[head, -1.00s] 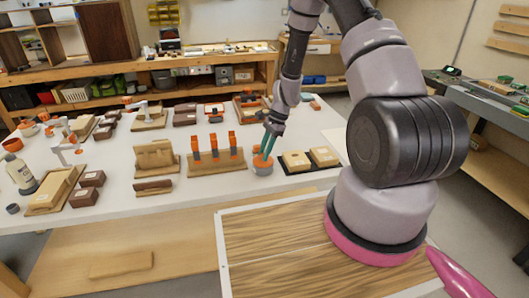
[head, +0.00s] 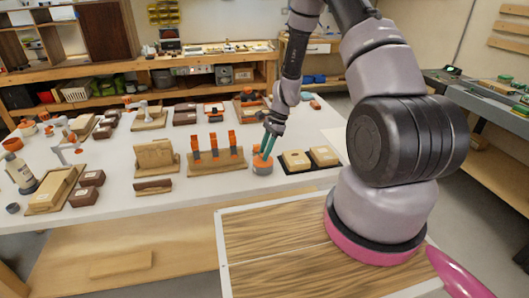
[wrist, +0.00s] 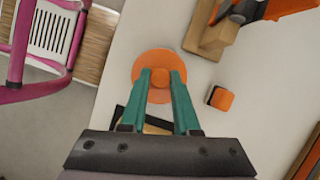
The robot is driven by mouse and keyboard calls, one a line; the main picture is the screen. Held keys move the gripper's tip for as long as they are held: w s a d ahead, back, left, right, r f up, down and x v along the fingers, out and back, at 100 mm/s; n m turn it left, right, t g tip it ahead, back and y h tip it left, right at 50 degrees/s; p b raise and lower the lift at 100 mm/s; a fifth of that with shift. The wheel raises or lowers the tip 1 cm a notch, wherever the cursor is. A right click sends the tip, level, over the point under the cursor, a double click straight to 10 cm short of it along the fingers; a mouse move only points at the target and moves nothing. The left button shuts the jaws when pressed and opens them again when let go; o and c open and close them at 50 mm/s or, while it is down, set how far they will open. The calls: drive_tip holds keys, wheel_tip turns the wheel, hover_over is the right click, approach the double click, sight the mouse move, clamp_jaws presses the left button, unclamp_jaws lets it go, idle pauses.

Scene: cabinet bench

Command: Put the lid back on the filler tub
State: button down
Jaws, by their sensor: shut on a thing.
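The filler tub (head: 263,171) is a small grey round tub near the front edge of the white bench in the head view. The lid is an orange disc with a central knob; it shows at the top of the tub in the head view (head: 257,163) and from above in the wrist view (wrist: 160,56). My gripper (wrist: 161,77) has its two teal fingers shut on the lid's knob, and it points down over the tub in the head view (head: 265,155). The lid hides the tub in the wrist view. I cannot tell whether the lid is fully seated.
A wooden stand with several orange clamps (head: 214,149) is left of the tub. A black tray with two tan boxes (head: 296,161) is close on its right. A small orange-topped block (wrist: 221,98) lies near the lid in the wrist view. Bare bench lies in front.

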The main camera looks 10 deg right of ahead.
idle(0.3)
drive_tip(key=shift+c, duration=0.4)
unclamp_jaws()
drive_tip(key=shift+r, duration=0.1)
drive_tip(key=shift+r, duration=3.4)
clamp_jaws()
